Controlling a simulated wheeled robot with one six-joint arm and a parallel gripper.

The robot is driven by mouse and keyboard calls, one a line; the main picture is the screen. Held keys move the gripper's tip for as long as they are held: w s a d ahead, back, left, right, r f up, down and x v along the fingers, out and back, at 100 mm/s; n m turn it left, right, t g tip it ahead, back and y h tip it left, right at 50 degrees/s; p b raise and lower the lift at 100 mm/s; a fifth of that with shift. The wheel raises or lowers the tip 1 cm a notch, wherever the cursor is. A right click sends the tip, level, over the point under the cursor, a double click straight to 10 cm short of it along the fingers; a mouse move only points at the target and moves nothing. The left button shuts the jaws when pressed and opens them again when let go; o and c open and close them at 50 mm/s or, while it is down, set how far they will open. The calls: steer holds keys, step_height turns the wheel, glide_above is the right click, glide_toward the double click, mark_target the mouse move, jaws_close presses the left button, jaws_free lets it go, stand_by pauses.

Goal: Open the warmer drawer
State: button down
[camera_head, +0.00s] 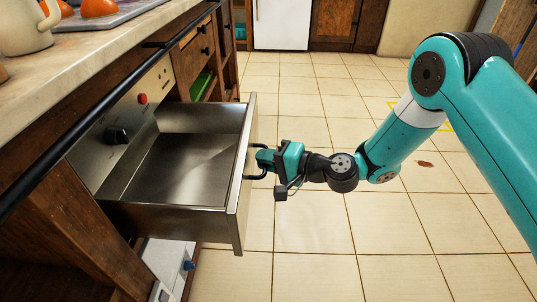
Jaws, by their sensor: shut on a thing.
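The warmer drawer (178,222) is a steel drawer that stands pulled well out of the cabinet, and its inside looks empty. Its front panel (244,165) faces right, toward my arm. A dark handle (250,176) sits on the outer side of the front panel. My teal gripper (260,162) is at the handle and shut on it; the fingertips are partly hidden by the gripper body. The control panel (130,118) above the drawer has a dark knob (117,135) and a red button (142,98).
The counter (100,55) runs along the left with a dark rail (75,130) on its edge. A mug (24,27) and a tray (115,14) with orange things stand on it. Other cabinet drawers (195,50) lie behind. The tiled floor (320,235) is mostly clear.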

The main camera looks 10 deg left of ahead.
steer(key=shift+s+d, duration=0.15)
steer(key=shift+d, duration=0.2)
steer(key=c, duration=1.5)
jaws_free()
steer(key=shift+d, duration=0.1)
steer(key=p+v, duration=0.3)
steer(key=v, duration=1.4)
